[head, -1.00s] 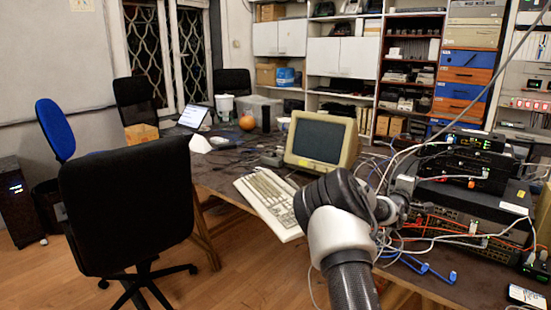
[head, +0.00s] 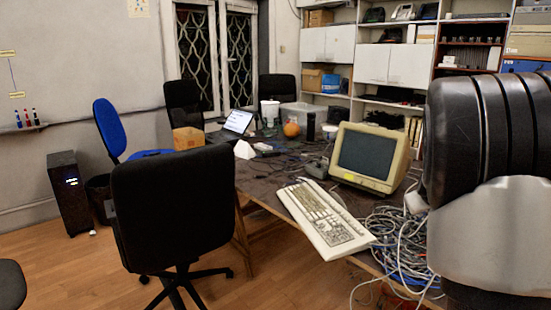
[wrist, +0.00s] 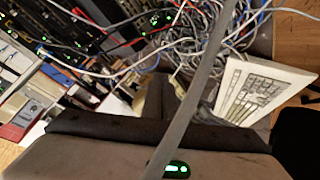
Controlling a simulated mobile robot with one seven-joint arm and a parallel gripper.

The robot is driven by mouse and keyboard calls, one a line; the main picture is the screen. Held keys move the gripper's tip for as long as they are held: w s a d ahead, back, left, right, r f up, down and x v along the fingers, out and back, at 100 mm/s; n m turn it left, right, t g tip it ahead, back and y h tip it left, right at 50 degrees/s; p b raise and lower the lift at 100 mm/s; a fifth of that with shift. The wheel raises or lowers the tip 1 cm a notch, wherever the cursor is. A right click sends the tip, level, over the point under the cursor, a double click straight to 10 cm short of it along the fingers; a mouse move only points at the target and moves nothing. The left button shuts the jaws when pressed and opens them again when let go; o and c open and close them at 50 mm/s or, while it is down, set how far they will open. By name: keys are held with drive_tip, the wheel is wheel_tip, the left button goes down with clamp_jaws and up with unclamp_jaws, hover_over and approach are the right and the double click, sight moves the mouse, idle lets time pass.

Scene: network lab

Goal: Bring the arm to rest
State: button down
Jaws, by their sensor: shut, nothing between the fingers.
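My arm fills the right edge of the head view as a large black ribbed joint and a pale grey link, close to the camera. It hides the right part of the table. My gripper's fingers do not show in the head view or clearly in the wrist view. The wrist view looks at tangled cables (wrist: 205,60), with the keyboard (wrist: 262,92) at its right. A dark, blurred body with a green light fills the bottom of the wrist view; I cannot tell what it is.
The table holds a beige monitor (head: 370,157), a keyboard (head: 325,217) and a cable tangle (head: 400,240) close beside my arm. A black chair (head: 172,210) stands before the table. A grey strand crosses the wrist view. Wooden floor (head: 75,265) is open at the left.

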drive_tip(key=s+a+r+g+y, duration=0.1)
drive_tip(key=s+a+r+y, duration=0.15)
drive_tip(key=s+a, duration=0.65)
drive_tip(key=s+a+r+y, duration=0.25)
drive_tip(key=s+a, duration=0.35)
drive_tip(key=a, duration=0.5)
drive_tip(key=s+a+f+g, duration=0.1)
drive_tip(key=s+a, duration=0.2)
drive_tip(key=s, duration=0.3)
drive_tip(key=s+a+f+m+g, duration=0.1)
drive_tip(key=s+a, duration=0.1)
drive_tip(key=s, duration=0.5)
drive_tip(key=s+a+f+g, duration=0.1)
drive_tip(key=s+a, duration=0.2)
drive_tip(key=s, duration=0.3)
wheel_tip(320, 180, up, 23)
drive_tip(key=p, duration=2.3)
drive_tip(key=shift+s+r+y+p, duration=0.15)
drive_tip(key=shift+s+y+p, duration=0.05)
drive_tip(key=shift+y+p, duration=0.2)
